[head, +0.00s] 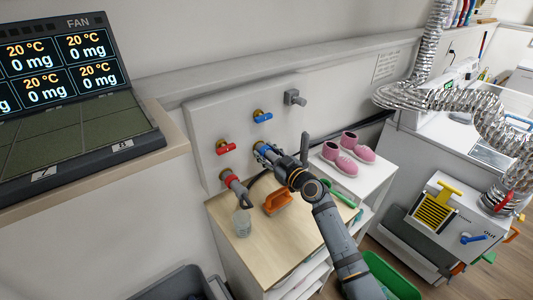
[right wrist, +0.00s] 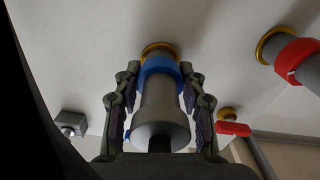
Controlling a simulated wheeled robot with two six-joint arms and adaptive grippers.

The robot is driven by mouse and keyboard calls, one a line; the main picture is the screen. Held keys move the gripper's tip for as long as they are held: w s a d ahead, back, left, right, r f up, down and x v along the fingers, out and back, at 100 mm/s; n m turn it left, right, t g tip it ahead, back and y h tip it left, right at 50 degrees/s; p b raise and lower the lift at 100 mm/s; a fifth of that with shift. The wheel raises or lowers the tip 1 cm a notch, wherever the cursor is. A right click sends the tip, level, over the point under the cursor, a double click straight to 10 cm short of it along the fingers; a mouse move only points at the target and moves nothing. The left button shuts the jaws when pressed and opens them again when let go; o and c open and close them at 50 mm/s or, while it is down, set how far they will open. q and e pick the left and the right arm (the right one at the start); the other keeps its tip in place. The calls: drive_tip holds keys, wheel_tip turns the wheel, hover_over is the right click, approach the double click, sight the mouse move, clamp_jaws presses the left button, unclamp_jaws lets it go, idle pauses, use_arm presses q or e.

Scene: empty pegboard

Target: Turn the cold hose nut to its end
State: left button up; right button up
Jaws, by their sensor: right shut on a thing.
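The cold hose nut (right wrist: 160,66) is a blue collar on a brass wall fitting (right wrist: 160,48), seen in the right wrist view. A grey hose end (right wrist: 160,112) comes out of it toward me. My right gripper (right wrist: 160,80) is shut on the nut, with one fingertip on each side of it. In the head view my right gripper (head: 265,153) reaches the wall panel from the lower right and mostly covers the nut. A blue tap handle (head: 262,117) sits above it. My left gripper is not in view.
A red hose nut (head: 232,180) and a red tap handle (head: 225,148) are left of my gripper. A clear bottle (head: 242,223) and an orange object (head: 278,202) stand on the wooden top (head: 285,245) below. Pink shoes (head: 341,160) stand to the right.

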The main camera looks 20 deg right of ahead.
drive_tip(key=shift+m, duration=0.3)
drive_tip(key=shift+f+m+b, duration=0.1)
drive_tip(key=shift+m+b, duration=0.2)
drive_tip(key=shift+m, duration=0.2)
drive_tip(key=m, duration=0.2)
drive_tip(key=shift+m, duration=0.3)
drive_tip(key=m, duration=0.2)
drive_tip(key=shift+m, duration=0.4)
drive_tip(key=m, duration=0.2)
drive_tip(key=shift+m, duration=0.4)
drive_tip(key=m+p, duration=0.1)
drive_tip(key=m, duration=0.5)
drive_tip(key=m+p, duration=0.2)
drive_tip(key=m, duration=0.4)
drive_tip(key=shift+m, duration=0.4)
drive_tip(key=shift+p, duration=0.3)
